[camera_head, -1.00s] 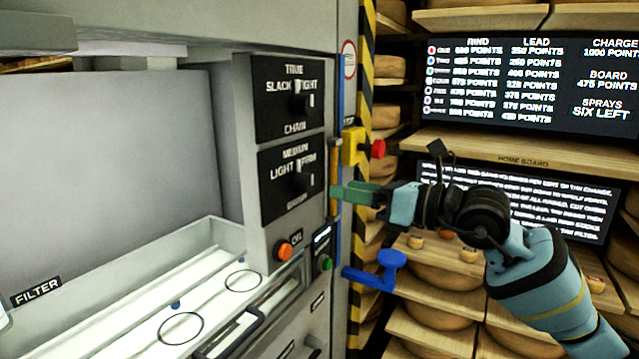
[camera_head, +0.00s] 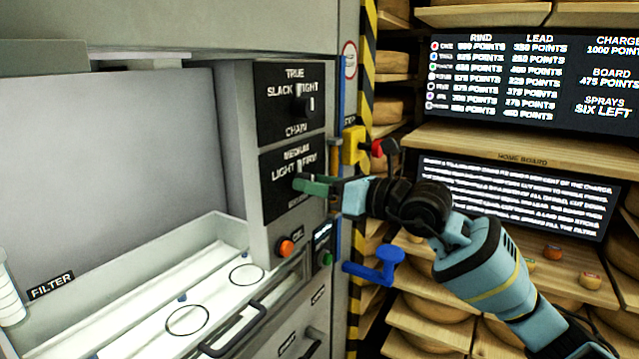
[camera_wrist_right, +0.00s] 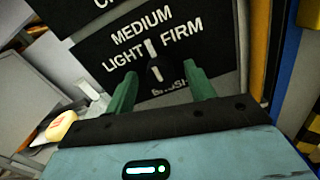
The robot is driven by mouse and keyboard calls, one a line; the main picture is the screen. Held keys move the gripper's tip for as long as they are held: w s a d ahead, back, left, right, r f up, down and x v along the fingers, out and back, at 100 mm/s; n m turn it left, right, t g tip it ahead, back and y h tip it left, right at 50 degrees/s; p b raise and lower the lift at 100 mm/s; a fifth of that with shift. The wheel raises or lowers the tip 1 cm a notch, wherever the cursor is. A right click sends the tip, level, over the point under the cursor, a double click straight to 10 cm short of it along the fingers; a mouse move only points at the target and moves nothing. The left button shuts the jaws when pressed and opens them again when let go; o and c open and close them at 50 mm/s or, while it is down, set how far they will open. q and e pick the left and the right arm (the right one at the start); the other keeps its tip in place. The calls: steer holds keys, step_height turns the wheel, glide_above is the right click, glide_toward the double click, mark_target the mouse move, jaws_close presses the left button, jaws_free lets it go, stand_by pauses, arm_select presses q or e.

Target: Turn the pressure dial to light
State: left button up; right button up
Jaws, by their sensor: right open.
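The pressure dial is a black knob (camera_wrist_right: 154,70) on a black plate (camera_wrist_right: 200,62) lettered MEDIUM, LIGHT, FIRM and a lower word partly hidden. In the right wrist view its white pointer mark stands nearly upright, toward MEDIUM. In the head view the plate (camera_head: 272,203) is the lower of two on the machine, and my gripper covers most of the knob. My right gripper (camera_head: 303,186) has green fingers and is open. In the right wrist view its fingers (camera_wrist_right: 163,88) stand on either side of the knob; contact cannot be told. My left gripper is not in view.
The CHAIN dial (camera_head: 303,106) sits just above. An orange OIL button (camera_head: 286,247), a blue lever (camera_head: 376,264) and a red-ended yellow switch (camera_head: 355,145) are close by. Cheese shelves (camera_head: 470,137) and screens stand at right. A tray marked FILTER is at lower left.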

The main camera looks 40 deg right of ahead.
steer(key=shift+c, duration=0.4)
steer(key=c, duration=0.9)
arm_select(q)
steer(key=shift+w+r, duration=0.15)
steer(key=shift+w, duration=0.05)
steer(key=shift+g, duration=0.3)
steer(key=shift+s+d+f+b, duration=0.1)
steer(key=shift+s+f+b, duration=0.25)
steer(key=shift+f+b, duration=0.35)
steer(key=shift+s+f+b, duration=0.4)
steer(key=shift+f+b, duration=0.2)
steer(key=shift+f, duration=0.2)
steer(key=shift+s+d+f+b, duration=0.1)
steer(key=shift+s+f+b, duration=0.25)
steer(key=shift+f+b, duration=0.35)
arm_select(e)
steer(key=shift+a+n, duration=0.1)
steer(key=shift+n, duration=4.4)
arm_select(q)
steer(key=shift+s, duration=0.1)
arm_select(e)
steer(key=o, duration=1)
